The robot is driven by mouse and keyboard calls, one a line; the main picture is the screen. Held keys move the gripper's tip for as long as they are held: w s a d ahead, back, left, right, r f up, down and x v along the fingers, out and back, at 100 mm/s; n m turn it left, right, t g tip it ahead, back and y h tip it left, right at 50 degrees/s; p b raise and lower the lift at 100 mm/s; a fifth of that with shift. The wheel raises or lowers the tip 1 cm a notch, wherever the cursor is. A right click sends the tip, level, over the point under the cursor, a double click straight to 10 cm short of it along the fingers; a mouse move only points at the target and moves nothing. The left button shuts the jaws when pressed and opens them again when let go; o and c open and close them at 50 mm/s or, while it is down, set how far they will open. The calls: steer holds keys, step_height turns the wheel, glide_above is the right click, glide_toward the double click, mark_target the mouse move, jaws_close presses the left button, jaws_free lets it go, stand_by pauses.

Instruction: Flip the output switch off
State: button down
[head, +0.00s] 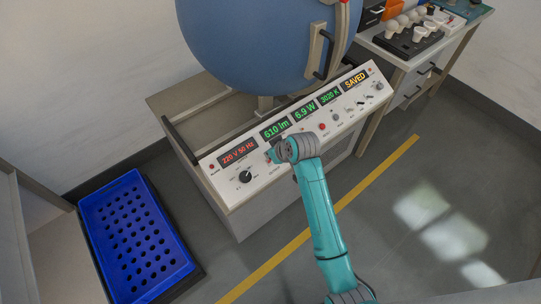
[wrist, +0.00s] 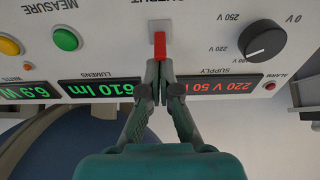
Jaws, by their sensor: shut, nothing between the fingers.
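The output switch is a red lever (wrist: 160,46) on a pale square plate, set in the light front panel (wrist: 205,50) of the test console. The wrist view shows the panel upside down, with the "OUTPUT" label partly cut off at the top edge. My gripper (wrist: 160,68) is shut and empty, its fingertips right at the end of the red lever; I cannot tell whether they touch. In the head view my wrist covers most of the switch area on the console (head: 230,190).
A black supply knob (wrist: 266,42) and the lit supply display (wrist: 220,86) sit beside the switch. Green (wrist: 67,39) and yellow (wrist: 10,46) buttons are on the other side. A large blue sphere (head: 260,45) stands behind the panel. A blue perforated crate (head: 135,240) is at left.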

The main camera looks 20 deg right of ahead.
steer(key=t, duration=0.1)
steer(key=s+t, duration=0.1)
steer(key=s+t+y, duration=0.1)
steer(key=shift+d+f+t, duration=0.3)
steer(key=shift+d+f, duration=0.05)
steer(key=shift+w+r, duration=0.1)
steer(key=shift+r, duration=0.05)
steer(key=shift+s+d+r, duration=0.2)
steer(key=shift+s, duration=0.55)
